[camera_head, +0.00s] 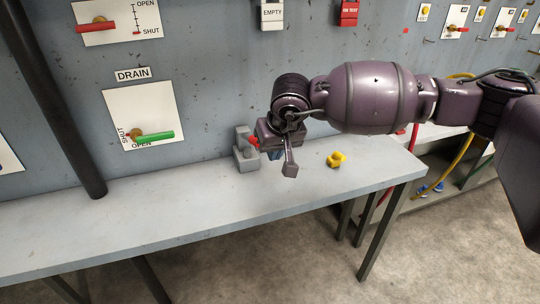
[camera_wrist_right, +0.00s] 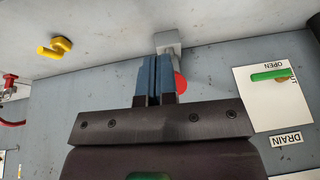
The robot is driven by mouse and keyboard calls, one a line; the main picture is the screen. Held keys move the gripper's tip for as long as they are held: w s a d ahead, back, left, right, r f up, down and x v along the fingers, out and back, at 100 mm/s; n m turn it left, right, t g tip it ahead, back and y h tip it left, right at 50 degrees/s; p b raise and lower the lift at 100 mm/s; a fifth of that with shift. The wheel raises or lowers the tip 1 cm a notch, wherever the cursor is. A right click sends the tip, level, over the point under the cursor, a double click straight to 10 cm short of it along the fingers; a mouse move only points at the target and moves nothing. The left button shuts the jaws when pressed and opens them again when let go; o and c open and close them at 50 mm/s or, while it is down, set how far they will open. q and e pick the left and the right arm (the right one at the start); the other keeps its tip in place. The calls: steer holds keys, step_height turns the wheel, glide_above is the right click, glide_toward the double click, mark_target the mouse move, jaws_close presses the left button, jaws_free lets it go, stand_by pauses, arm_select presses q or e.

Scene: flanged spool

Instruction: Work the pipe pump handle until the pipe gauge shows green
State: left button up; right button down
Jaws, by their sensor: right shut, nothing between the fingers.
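A small grey block-shaped device (camera_head: 246,155) with a red round part (camera_head: 254,141) stands on the bench against the wall. It may be the pipe pump; I cannot make out its handle for certain. In the right wrist view the grey device (camera_wrist_right: 168,40) lies just beyond the fingertips, with the red part (camera_wrist_right: 181,82) beside the fingers. My right gripper (camera_head: 275,155) is close to the device, partly hidden by its own wrist. Its blue fingers (camera_wrist_right: 156,62) are shut together and empty. Contact with the device cannot be told. No pipe gauge can be made out. My left gripper is out of view.
A yellow fitting (camera_head: 336,159) sits on the bench (camera_head: 190,213) right of the gripper. The DRAIN panel (camera_head: 141,113) with a green lever is on the wall to the left. A dark vertical pipe (camera_head: 62,110) stands further left. The left bench top is clear.

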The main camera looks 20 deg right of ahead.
steer(key=shift+s+d+r, duration=0.25)
steer(key=shift+s+r, duration=0.8)
steer(key=shift+r, duration=0.2)
stand_by(0.8)
